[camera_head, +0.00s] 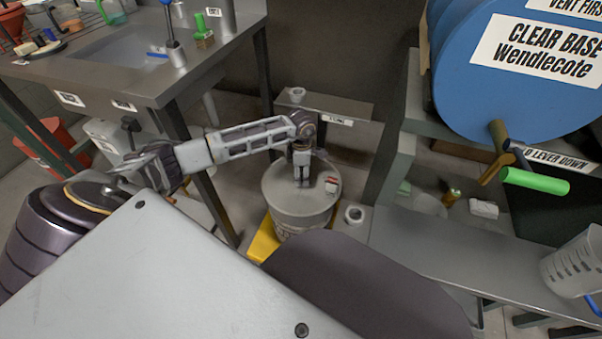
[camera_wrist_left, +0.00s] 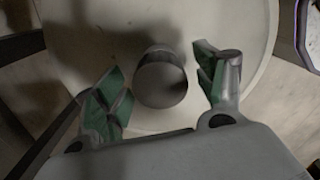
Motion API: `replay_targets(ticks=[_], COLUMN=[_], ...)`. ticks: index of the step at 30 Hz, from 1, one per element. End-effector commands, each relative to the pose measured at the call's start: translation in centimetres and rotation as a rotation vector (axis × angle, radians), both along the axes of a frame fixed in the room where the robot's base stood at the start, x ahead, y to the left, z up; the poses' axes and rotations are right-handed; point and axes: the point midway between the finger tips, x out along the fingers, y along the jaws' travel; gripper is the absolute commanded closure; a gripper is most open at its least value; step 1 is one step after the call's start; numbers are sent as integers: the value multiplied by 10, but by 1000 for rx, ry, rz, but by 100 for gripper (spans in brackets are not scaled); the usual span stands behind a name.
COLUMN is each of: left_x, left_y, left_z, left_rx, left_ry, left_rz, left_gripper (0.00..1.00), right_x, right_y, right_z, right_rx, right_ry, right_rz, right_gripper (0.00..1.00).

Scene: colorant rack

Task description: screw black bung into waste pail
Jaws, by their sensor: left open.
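In the head view the gripper hides the bung. My right gripper is not in view.
A yellow base (camera_head: 264,243) shows beside the pail. A small red and white item (camera_head: 332,186) is on the lid. A sink table (camera_head: 120,80) stands at left.

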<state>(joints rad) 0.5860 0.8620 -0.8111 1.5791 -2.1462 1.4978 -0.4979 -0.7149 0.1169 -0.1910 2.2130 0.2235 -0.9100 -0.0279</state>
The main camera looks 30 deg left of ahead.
Motion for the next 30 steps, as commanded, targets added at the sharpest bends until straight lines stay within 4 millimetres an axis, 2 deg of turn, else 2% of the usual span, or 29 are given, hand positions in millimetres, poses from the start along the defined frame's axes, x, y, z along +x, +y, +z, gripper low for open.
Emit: replay_targets(ticks=[7,18,19,24,25,28,30], left_x=[0,0,0,0,0,0,0], left_y=[0,0,0,0,0,0,0], left_z=[0,0,0,0,0,0,0], left_rx=[0,0,0,0,0,0,0], left_ry=[0,0,0,0,0,0,0], left_rz=[0,0,0,0,0,0,0], left_gripper=[31,78,58,80,53,40,38], right_x=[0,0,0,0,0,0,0], right_y=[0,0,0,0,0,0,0], right_z=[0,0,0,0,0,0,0], right_rx=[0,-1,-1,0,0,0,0], right_ry=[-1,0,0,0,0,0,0], right_rz=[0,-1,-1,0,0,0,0], right_gripper=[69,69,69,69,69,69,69])
